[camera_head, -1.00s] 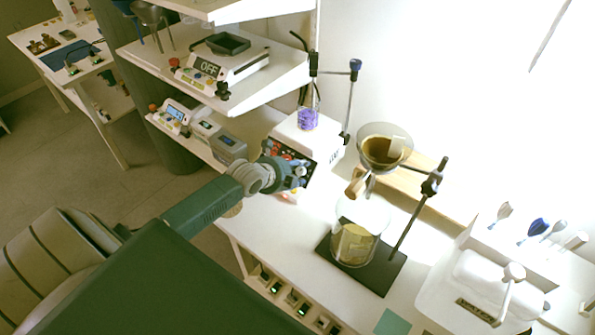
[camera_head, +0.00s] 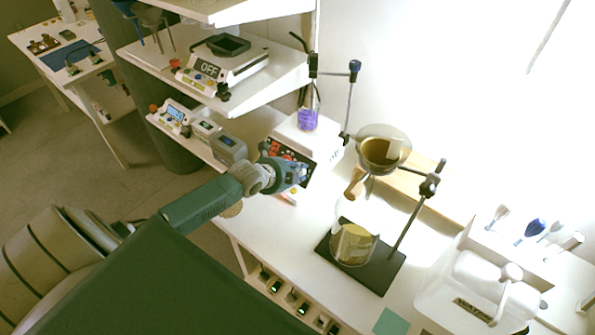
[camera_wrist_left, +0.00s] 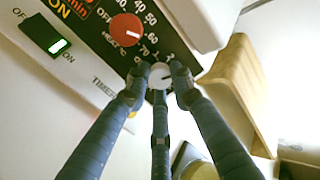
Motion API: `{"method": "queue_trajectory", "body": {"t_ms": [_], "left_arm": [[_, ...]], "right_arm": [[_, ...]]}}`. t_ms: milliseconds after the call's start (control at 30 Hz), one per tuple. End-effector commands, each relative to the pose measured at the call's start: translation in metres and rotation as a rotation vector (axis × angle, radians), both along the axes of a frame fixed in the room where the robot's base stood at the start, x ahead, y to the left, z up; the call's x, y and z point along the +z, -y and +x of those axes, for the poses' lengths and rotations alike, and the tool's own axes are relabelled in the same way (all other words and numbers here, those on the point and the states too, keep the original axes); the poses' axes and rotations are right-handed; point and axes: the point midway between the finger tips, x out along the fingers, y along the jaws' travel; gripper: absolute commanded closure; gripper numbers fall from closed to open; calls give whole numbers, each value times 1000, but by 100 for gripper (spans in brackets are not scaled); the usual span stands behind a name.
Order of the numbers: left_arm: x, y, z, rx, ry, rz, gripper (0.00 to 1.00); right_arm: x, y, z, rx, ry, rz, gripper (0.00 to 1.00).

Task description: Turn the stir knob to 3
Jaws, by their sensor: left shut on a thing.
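The white stirrer hotplate (camera_head: 310,140) stands on the bench at the wall, with its black front panel facing my left arm. My left gripper (camera_head: 298,174) is at this panel. In the left wrist view its fingers (camera_wrist_left: 160,80) are closed around a small pale grey knob (camera_wrist_left: 160,71), whose label and scale are mostly hidden by the fingers. A larger red knob (camera_wrist_left: 125,29) with a white pointer line sits above left, beside the words HEAT °C. My right gripper is not in view.
A green-lit ON switch (camera_wrist_left: 45,38) is on the panel. A flask with purple contents (camera_head: 307,120) stands on the hotplate. A glass funnel (camera_head: 383,149) on a stand is to the right, above a beaker (camera_head: 353,244). A shelf with a scale (camera_head: 222,62) is at left.

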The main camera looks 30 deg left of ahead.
Motion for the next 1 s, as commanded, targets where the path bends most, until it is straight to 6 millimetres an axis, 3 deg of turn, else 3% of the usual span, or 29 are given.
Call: {"method": "queue_trajectory", "body": {"t_ms": [133,167,233,667,1000], "left_arm": [[0,-2,0,1,1,3,100],[0,-2,0,1,1,3,73],[0,-2,0,1,1,3,59],[5,-2,-7,-2,0,5,58],[43,-4,-54,-4,-1,8,58]], "right_arm": [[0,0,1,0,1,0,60],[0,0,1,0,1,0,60],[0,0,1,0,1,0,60],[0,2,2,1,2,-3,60],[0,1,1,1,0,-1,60]]}}
